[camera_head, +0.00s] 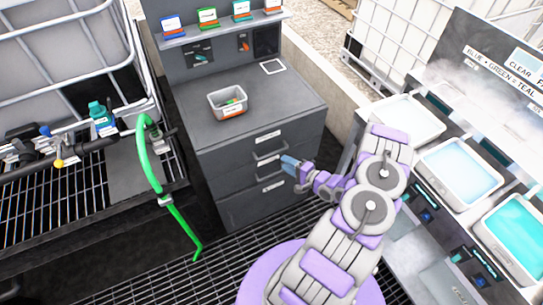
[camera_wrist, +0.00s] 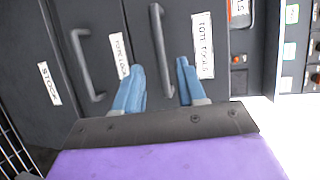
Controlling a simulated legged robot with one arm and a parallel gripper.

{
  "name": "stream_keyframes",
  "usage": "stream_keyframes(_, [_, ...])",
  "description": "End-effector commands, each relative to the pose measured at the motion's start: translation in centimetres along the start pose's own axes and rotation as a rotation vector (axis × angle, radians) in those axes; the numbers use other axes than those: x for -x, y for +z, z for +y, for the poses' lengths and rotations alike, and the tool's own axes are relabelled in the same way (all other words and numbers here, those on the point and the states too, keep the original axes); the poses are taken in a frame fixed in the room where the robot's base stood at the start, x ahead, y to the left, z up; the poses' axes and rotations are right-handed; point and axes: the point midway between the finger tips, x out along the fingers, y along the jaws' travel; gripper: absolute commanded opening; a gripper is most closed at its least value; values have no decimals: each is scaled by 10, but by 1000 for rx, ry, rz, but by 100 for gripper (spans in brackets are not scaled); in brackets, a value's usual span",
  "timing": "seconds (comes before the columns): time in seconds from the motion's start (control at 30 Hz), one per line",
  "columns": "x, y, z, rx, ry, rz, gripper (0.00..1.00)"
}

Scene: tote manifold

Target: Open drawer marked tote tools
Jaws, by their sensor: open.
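The drawer marked tote tools (camera_wrist: 229,88) is the top drawer of the grey cabinet (camera_head: 215,170) and looks shut. Its white label (camera_wrist: 203,45) reads "TOTE TOOLS" in the wrist view. Its dark bar handle (camera_wrist: 158,45) runs lengthwise between my two blue fingertips in that view; it also shows in the head view (camera_head: 270,154). My gripper (camera_wrist: 160,68) is open and empty, with one finger on each side of the handle in the picture. I cannot tell whether the fingers reach around the bar. In the head view my gripper (camera_head: 289,164) is in front of the cabinet's right side.
A second drawer handle (camera_wrist: 82,65) and a "STOCK" label (camera_wrist: 49,83) belong to lower drawers. A grey bin (camera_head: 228,101) stands on the cabinet top. A green hose (camera_head: 152,165) hangs at left. Basins of liquid (camera_head: 459,172) line the right. Grating floor in front is clear.

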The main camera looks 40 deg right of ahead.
Motion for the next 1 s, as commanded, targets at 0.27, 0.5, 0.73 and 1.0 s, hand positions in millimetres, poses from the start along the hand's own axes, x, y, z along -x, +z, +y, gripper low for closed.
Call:
stream_keyframes(0.27, [-53,-6,3,-4,-4,-5,40])
stream_keyframes(0.5, [-83,-2,1,1,-3,-1,40])
stream_keyframes(0.73, [-92,-1,-1,1,-3,1,40])
stream_keyframes(1.0, [-91,-5,1,-6,-4,0,34])
